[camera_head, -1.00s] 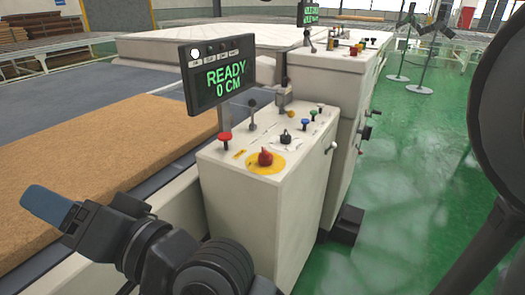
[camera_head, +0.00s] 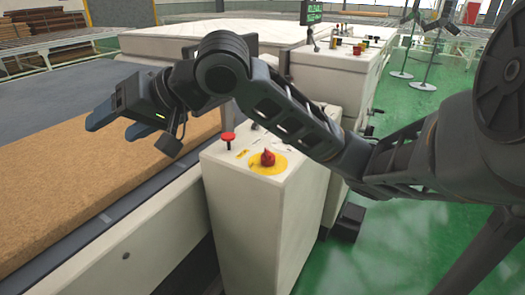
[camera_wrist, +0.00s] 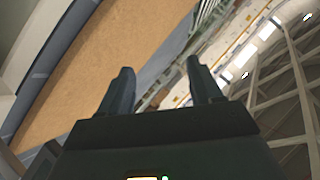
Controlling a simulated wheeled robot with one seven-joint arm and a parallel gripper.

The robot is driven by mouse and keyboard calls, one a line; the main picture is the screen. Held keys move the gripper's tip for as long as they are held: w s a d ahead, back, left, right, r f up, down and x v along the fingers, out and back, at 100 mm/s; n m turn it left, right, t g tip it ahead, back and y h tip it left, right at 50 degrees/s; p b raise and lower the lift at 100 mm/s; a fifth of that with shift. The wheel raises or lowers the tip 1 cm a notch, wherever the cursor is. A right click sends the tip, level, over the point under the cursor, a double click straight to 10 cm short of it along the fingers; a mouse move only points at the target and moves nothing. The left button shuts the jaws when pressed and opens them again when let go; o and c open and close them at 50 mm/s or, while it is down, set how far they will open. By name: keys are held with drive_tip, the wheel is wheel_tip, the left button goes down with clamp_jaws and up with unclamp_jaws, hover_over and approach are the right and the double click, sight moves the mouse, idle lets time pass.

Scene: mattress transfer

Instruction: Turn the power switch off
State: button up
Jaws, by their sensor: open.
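A red rotary knob (camera_head: 268,157) sits on a yellow round plate (camera_head: 279,167) on top of the white control cabinet (camera_head: 265,220); it looks like the power switch. A red mushroom button (camera_head: 228,137) stands left of and behind it. My gripper (camera_head: 110,128) is open and empty, to the left of the cabinet and over the brown mattress (camera_head: 60,185), pointing left. It is clear of the knob. In the wrist view my open gripper (camera_wrist: 160,68) shows both fingers with nothing between them; the knob is not in that view. My arm hides the display and the cabinet's rear controls.
A second white cabinet (camera_head: 335,65) with a display (camera_head: 313,12) stands behind. A white mattress (camera_head: 160,42) lies at the back. Green floor (camera_head: 410,140) is open on the right, with stands (camera_head: 425,65) farther off.

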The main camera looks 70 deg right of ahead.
drive_tip(key=s+d+f+m+g+h, duration=0.2)
drive_tip(key=s+d+f+g+h, duration=0.3)
drive_tip(key=s+d, duration=0.5)
drive_tip(key=m+g+h, duration=0.1)
drive_tip(key=m+g, duration=0.2)
drive_tip(key=g, duration=0.2)
hover_over(269, 153)
drive_tip(key=s+a, duration=0.2)
wheel_tip(269, 153, down, 5)
drive_tip(key=shift+w+x, duration=0.2)
drive_tip(key=shift+x, duration=1.5)
drive_tip(key=shift+w+x, duration=0.15)
drive_tip(key=shift+x, duration=1.6)
drive_tip(key=shift+r, duration=0.15)
drive_tip(key=shift+c, duration=0.5)
drive_tip(key=shift+h, duration=0.3)
drive_tip(key=c, duration=0.9)
